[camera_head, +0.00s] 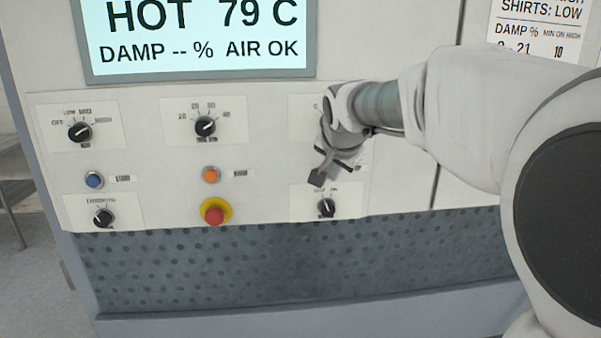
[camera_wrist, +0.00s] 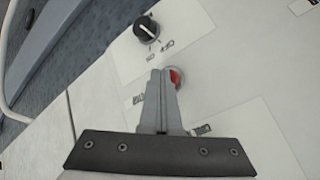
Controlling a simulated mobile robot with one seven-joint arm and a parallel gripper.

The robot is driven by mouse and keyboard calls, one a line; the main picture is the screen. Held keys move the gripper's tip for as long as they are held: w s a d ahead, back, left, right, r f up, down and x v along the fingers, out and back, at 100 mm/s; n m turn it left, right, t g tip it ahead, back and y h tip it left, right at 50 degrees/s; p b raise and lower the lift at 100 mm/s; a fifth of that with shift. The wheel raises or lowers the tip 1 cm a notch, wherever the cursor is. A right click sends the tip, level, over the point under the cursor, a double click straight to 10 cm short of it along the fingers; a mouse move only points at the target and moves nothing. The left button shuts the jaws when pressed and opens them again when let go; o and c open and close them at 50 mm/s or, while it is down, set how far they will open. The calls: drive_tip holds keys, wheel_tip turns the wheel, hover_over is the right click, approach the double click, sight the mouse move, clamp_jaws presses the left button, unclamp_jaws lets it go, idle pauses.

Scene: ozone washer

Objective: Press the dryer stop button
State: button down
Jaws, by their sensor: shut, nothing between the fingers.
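In the head view my gripper (camera_head: 318,178) is in front of the right part of the white dryer panel (camera_head: 265,165), just above the lower right black knob (camera_head: 326,207). The red button is hidden there by my gripper and wrist.
A red mushroom button on a yellow base (camera_head: 215,212), an orange button (camera_head: 211,174) and a blue button (camera_head: 94,180) sit to the left. Black knobs (camera_head: 205,125) are spread over the panel. A lit display (camera_head: 200,35) is above. In the wrist view, a black knob (camera_wrist: 147,29) is nearby.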

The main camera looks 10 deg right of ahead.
drive_tip(key=shift+s+b, duration=0.35)
drive_tip(key=shift+s, duration=0.4)
drive_tip(key=shift+s+b, duration=1.1)
drive_tip(key=shift+s, duration=1.4)
drive_tip(key=s+f+n+g, duration=0.1)
drive_tip(key=s+f+n, duration=0.2)
drive_tip(key=s, duration=0.5)
drive_tip(key=s+f+n+g, duration=0.1)
drive_tip(key=s+f+n, duration=0.1)
drive_tip(key=s+f, duration=0.4)
drive_tip(key=s+f+n+g+y, duration=0.1)
drive_tip(key=s+f+n, duration=0.2)
drive_tip(key=s, duration=0.8)
drive_tip(key=shift+f+n, duration=0.3)
drive_tip(key=shift+f, duration=0.65)
